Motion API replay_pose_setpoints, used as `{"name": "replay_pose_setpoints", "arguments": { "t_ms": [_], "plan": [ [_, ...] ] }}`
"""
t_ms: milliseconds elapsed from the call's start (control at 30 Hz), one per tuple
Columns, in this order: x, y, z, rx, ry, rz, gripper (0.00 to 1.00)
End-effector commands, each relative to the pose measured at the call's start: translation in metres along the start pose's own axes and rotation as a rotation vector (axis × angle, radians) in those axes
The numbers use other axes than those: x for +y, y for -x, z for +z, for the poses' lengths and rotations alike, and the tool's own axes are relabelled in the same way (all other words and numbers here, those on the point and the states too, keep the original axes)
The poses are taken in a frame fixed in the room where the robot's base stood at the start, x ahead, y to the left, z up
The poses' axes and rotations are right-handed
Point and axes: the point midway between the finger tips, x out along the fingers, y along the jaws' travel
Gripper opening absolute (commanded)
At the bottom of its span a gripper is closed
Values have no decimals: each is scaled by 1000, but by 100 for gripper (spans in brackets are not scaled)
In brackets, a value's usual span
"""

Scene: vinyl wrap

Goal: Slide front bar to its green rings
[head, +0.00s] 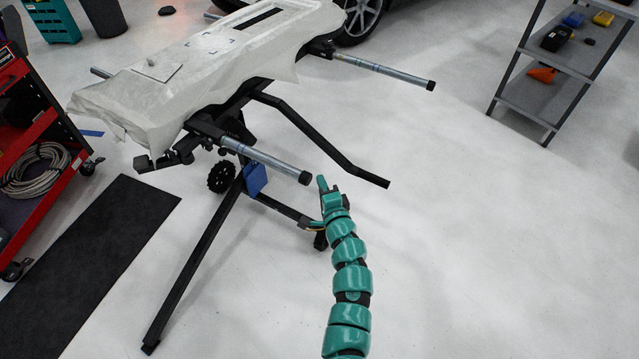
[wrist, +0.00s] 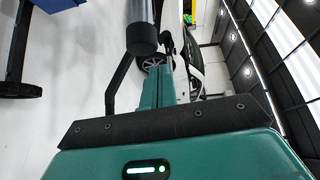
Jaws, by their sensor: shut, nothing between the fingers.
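The front bar (head: 262,157), the nearer of two grey metal tubes, sticks out of the stand toward the lower right and ends in a black cap. A bluish band shows near its inner end; I cannot make out green rings. My gripper (head: 322,183) is shut and empty, with its teal fingertips just right of the cap and apart from the bar in the head view. In the wrist view the shut fingers (wrist: 166,80) point forward, and the bar's black cap (wrist: 142,40) appears ahead, slightly left. The exact gap is hard to judge.
A second bar (head: 385,71) sticks out farther back. The black stand's bent leg (head: 320,143) runs between the bars, and a white-covered panel (head: 180,85) lies on top. A red cart (head: 40,150) stands left and a grey shelf (head: 560,75) right. Floor at right is clear.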

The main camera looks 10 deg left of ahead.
Motion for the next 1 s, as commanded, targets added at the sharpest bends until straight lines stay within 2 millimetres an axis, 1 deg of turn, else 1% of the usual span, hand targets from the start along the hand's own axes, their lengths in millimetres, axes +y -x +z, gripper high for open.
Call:
{"name": "replay_pose_setpoints", "arguments": {
  "t_ms": [33,100,200,600,700,800,1000],
  "plan": [
    [0,4,-6,4,0,-1,0],
    [-1,11,-9,6,0,-1,0],
    [2,27,-6,1,-2,2,0],
    [1,88,-8,5,0,2,0],
    [0,97,-7,4,1,1,0],
    [0,103,-7,1,1,1,0],
    [-1,106,-7,1,1,0,0]
  ]
}}
